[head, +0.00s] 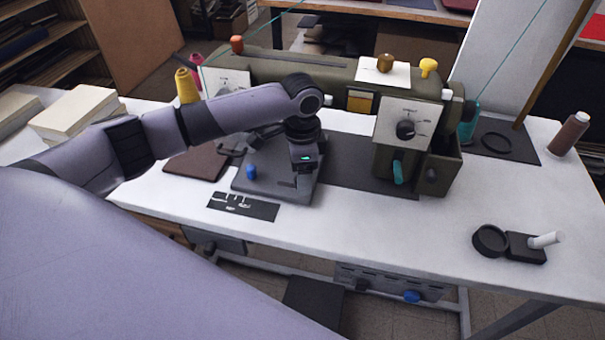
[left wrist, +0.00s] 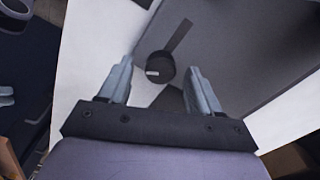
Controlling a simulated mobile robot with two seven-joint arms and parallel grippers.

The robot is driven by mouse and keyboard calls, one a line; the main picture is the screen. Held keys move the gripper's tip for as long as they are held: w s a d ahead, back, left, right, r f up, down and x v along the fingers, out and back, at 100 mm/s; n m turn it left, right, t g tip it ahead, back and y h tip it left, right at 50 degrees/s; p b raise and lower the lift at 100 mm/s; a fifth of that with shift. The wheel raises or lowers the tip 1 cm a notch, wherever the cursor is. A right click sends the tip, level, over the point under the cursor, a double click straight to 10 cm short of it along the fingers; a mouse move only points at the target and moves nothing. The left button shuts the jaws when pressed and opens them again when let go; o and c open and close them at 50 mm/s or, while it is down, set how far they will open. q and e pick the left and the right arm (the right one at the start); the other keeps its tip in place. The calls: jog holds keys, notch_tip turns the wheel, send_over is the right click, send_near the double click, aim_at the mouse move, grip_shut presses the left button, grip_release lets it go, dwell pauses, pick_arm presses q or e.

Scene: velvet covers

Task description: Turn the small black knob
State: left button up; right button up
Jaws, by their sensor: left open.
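My left gripper (head: 303,180) points down over the right end of a low grey box (head: 262,185) on the white table. In the left wrist view the two fingers of my left gripper (left wrist: 159,78) are apart with nothing between them gripped. A small round black knob (left wrist: 160,68) with a short white mark appears between and just beyond the fingertips. I cannot tell whether a finger touches it. In the head view this knob is not clearly seen, with my gripper over that spot. A larger black dial (head: 405,130) sits on the machine's white panel. My right gripper is not in view.
An olive sewing machine (head: 330,72) stands behind the gripper. A blue knob (head: 251,172) is on the grey box, left of the gripper. A dark card (head: 243,206) lies in front.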

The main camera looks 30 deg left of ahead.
pick_arm(q)
jog(key=shift+f, duration=0.55)
jog(key=shift+c, duration=0.3)
jog(key=c, duration=1)
